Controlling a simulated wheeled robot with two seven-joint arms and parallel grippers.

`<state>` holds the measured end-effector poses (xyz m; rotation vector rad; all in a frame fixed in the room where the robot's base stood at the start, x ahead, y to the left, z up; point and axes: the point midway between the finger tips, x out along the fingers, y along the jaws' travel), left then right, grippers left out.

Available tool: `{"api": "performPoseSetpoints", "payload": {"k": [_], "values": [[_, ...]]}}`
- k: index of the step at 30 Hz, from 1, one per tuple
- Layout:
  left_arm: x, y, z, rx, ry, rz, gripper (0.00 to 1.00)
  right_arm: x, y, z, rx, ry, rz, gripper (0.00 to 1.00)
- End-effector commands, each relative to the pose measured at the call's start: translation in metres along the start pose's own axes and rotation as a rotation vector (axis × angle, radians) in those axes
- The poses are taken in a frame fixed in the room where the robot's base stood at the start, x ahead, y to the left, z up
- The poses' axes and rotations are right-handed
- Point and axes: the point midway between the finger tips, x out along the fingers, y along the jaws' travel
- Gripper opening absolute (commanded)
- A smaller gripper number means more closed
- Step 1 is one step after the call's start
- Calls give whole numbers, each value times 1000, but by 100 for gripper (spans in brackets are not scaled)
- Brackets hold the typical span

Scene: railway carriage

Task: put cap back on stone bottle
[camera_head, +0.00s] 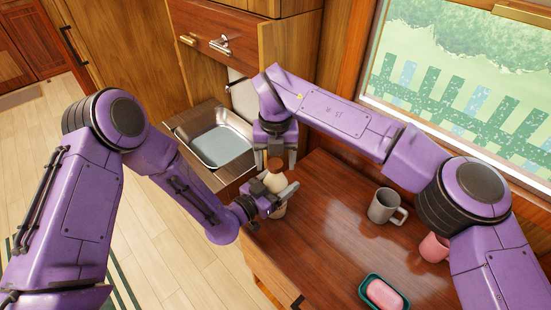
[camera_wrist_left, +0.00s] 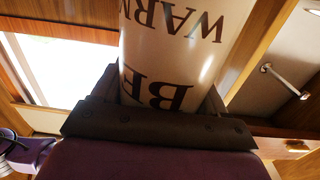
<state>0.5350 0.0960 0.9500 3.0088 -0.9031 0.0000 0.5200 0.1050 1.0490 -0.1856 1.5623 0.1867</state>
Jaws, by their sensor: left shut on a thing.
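In the left wrist view the bottle (camera_wrist_left: 180,50) shows black lettering and fills the space between the fingers. My left gripper (camera_head: 277,199) is shut on the bottle from the left. A brown cap (camera_head: 275,164) is at the bottle's top; I cannot tell whether it is fully seated. My right gripper (camera_head: 275,158) points down from above, its fingers apart on either side of the cap, with small gaps showing.
A grey mug (camera_head: 383,206), a pink mug (camera_head: 434,247) and a pink soap (camera_head: 384,294) in a green dish (camera_head: 365,289) stand on the wooden table (camera_head: 325,235). A metal basin (camera_head: 220,132) lies behind at left. The window is at right.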

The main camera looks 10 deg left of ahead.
Motion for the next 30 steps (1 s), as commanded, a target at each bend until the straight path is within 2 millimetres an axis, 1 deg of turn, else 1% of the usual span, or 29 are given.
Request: {"api": "performPoseSetpoints", "payload": {"k": [5,8,11,18,21,25,30], "values": [[0,0,0,0,-1,0,0,-1,0,0,-1,0,0,71],[0,0,0,0,-1,0,0,-9,0,1,0,-2,-1,71],[0,0,0,0,-1,0,0,-26,0,1,0,-5,-1,71],[0,0,0,0,-1,0,0,-83,0,1,2,-5,-2,71],[0,0,0,0,-1,0,0,-101,0,1,1,-3,-2,71],[0,0,0,0,-1,0,0,-115,0,0,1,-1,-1,71],[0,0,0,0,-1,0,0,-120,0,0,-1,0,0,71]]}}
